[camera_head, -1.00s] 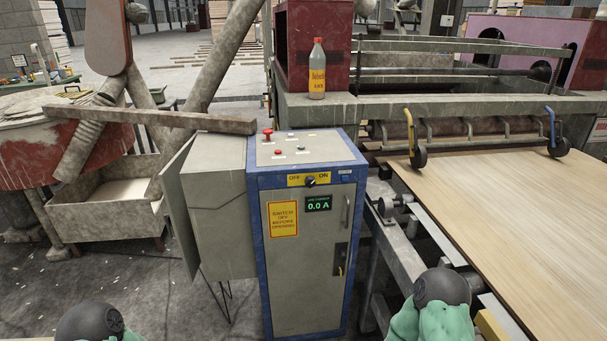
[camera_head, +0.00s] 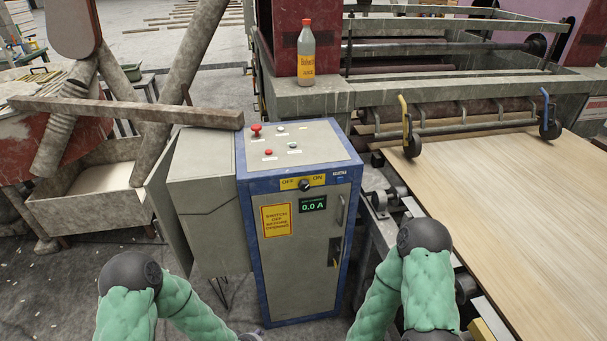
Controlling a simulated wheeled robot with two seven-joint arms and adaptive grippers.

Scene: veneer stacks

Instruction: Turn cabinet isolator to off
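The blue-framed grey cabinet (camera_head: 300,260) stands upright in the middle of the view. Its black isolator knob (camera_head: 305,185) sits on a yellow OFF/ON plate (camera_head: 289,184), with OFF on the left and ON on the right. The knob is too small to tell its setting surely. A green display (camera_head: 312,203) below it reads 0.0 A. My two green-sleeved arms come up from the bottom, left and right of the cabinet's lower part. Neither gripper's fingers show, and both arms stay apart from the knob.
A red mushroom button (camera_head: 256,130) and smaller buttons sit on the cabinet top. A warning label (camera_head: 276,220) and a vertical handle (camera_head: 340,211) are on the door. A bottle (camera_head: 306,55) stands on the machine behind. A veneer sheet (camera_head: 520,200) lies right; a beam (camera_head: 125,111) crosses left.

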